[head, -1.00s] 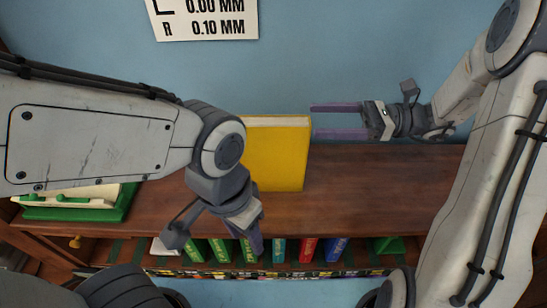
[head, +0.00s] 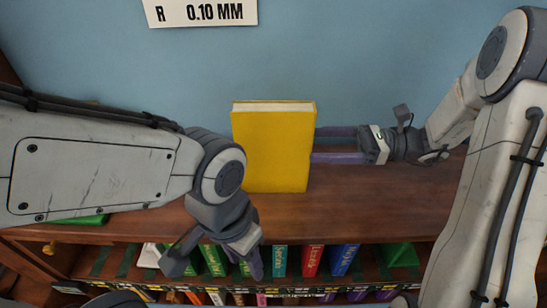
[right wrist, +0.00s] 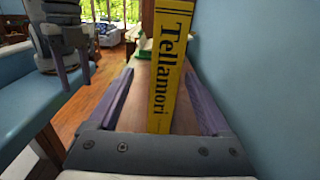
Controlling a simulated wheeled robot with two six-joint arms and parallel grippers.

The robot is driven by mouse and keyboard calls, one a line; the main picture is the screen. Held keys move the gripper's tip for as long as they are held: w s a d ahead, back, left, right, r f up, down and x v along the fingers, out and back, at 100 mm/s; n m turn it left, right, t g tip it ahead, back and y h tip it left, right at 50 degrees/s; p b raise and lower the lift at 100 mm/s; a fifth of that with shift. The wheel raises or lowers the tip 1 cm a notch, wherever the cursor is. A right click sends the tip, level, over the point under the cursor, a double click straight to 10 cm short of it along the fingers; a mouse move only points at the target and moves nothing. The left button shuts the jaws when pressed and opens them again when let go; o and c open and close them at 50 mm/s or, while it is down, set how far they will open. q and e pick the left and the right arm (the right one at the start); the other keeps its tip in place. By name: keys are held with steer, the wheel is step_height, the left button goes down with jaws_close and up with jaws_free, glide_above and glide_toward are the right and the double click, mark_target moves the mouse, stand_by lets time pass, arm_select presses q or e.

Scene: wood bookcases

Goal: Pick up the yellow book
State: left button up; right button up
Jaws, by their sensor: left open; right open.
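The yellow book (head: 272,150) stands upright on the brown wooden top of the bookcase, its cover facing me in the head view. In the right wrist view the spine lies between the two spread fingers (right wrist: 160,100), with gaps on both sides. The fingertips' far ends are partly hidden by the book in the head view. My left gripper (head: 255,265) is open and empty, low in front of the shelf.
The wooden top (head: 390,200) is clear right of the book. Several coloured books, including a red one (head: 312,261) and a blue one (head: 343,260), stand on the shelf below. A green object (head: 85,219) lies at the left. A blue wall (head: 350,60) rises behind.

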mark_target(273, 139)
steer(key=a+p, duration=0.1)
steer(key=a, duration=0.3)
steer(key=shift+a+r, duration=0.15)
steer(key=shift+a, duration=0.1)
steer(key=a+p, duration=0.3)
steer(key=a, duration=0.1)
steer(key=shift+w+a+r, duration=0.1)
steer(key=shift+w+r, duration=0.15)
steer(key=shift+w, duration=0.05)
steer(key=shift+a+f, duration=0.1)
steer(key=shift+a, duration=0.45)
jaws_close()
steer(key=shift+w, duration=0.1)
